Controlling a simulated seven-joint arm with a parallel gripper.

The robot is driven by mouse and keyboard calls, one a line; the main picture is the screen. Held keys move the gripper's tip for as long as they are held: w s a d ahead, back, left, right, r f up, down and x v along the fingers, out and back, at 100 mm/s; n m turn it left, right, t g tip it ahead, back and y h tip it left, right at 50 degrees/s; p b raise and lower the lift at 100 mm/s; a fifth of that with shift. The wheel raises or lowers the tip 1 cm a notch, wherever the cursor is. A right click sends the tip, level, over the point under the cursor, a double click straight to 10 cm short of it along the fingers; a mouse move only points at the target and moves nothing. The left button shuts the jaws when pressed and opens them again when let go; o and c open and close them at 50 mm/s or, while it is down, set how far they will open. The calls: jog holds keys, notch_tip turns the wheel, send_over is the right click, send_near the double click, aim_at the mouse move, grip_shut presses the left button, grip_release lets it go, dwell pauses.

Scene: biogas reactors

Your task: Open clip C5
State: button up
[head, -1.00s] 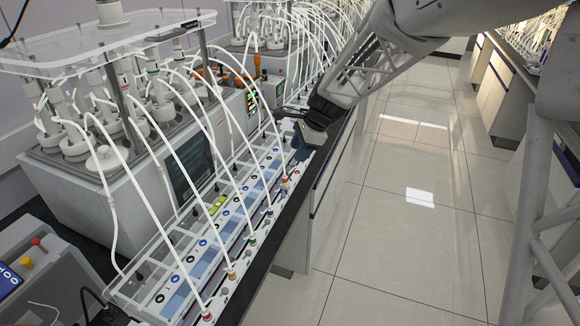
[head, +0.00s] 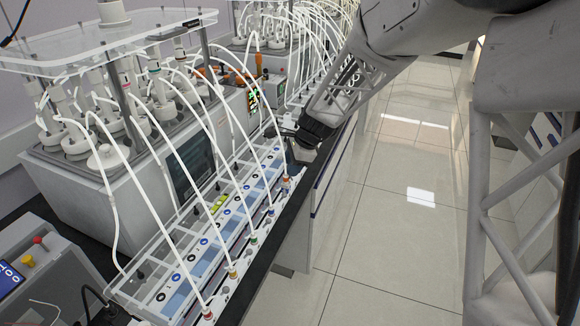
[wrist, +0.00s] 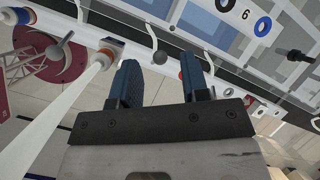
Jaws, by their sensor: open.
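My gripper (wrist: 168,85) has two blue ribbed fingers, apart with nothing between them. In the head view my gripper (head: 290,146) is over the far front part of the long tray row (head: 190,262), partly hidden by my arm. In the wrist view a small grey curved clip (wrist: 157,46) on the row's edge lies beyond the fingers, roughly in line with the gap.
A white tube with an orange and blue fitting (wrist: 108,48) runs just left of the fingers. A blue ring (wrist: 262,27) and the number 6 show at upper right. White tubes arch over the row from the reactor unit (head: 110,195). The floor aisle (head: 390,230) is clear.

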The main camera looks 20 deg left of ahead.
jog(key=shift+a+f, duration=0.2)
jog(key=shift+f, duration=0.3)
grip_shut()
jog(key=shift+d+y, duration=0.15)
jog(key=shift+y, duration=0.25)
jog(key=shift+d+y, duration=0.7)
jog(key=shift+y, duration=0.7)
jog(key=shift+d+f+n+y, duration=0.1)
jog(key=shift+d+f+y, duration=0.3)
jog(key=shift+y, duration=0.9)
jog(key=shift+d+f+n+y, duration=0.1)
jog(key=shift+d+y, duration=0.5)
jog(key=shift+y, duration=0.7)
jog(key=shift+d+f+n+y, duration=0.1)
jog(key=shift+d+f+y, duration=0.3)
jog(key=shift+y, duration=0.9)
jog(key=shift+d+r, duration=0.1)
